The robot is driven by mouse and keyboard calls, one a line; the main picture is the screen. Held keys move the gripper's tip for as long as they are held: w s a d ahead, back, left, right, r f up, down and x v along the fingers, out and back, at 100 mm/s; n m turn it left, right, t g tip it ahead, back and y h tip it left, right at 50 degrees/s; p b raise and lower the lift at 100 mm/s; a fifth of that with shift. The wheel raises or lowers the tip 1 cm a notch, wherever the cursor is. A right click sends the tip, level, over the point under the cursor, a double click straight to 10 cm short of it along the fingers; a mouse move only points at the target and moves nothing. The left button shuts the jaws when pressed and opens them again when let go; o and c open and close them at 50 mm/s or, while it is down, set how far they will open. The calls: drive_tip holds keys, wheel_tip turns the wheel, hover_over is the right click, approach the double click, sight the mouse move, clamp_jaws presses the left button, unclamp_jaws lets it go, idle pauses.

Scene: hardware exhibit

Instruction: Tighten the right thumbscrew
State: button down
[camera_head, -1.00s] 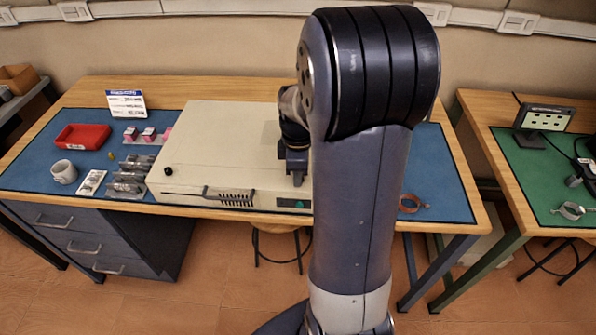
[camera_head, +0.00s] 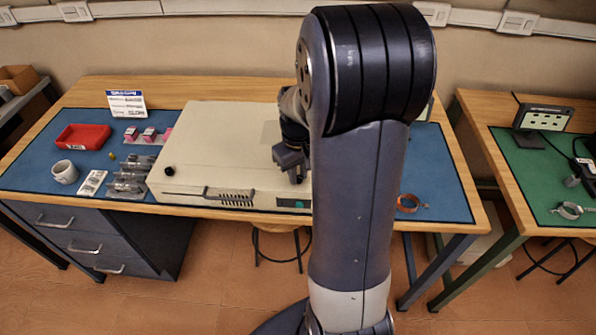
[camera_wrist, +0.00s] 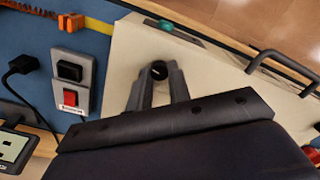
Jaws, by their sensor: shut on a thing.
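The right thumbscrew (camera_wrist: 158,71) is a small black round knob on the top of the cream case (camera_head: 215,135), near its right front corner. In the wrist view the two fingertips of my gripper (camera_wrist: 158,76) are closed on either side of it. In the head view my gripper (camera_head: 296,178) points down at the case, and the right thumbscrew is hidden behind it. The left thumbscrew (camera_head: 169,171) stands at the case's left front corner, apart from my gripper.
A green switch (camera_wrist: 165,26) and a handle (camera_wrist: 282,62) are on the case front. To the left are a red tray (camera_head: 83,137), a mug (camera_head: 64,172) and metal parts.

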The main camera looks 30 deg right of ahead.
sight(299, 177)
drive_tip(key=m, duration=0.7)
drive_tip(key=shift+d, duration=0.1)
drive_tip(key=m, duration=0.3)
drive_tip(key=shift+m, duration=2.5)
drive_tip(key=c, duration=1.3)
unclamp_jaws()
wheel_tip(299, 177, up, 11)
drive_tip(key=shift+s+f, duration=0.1)
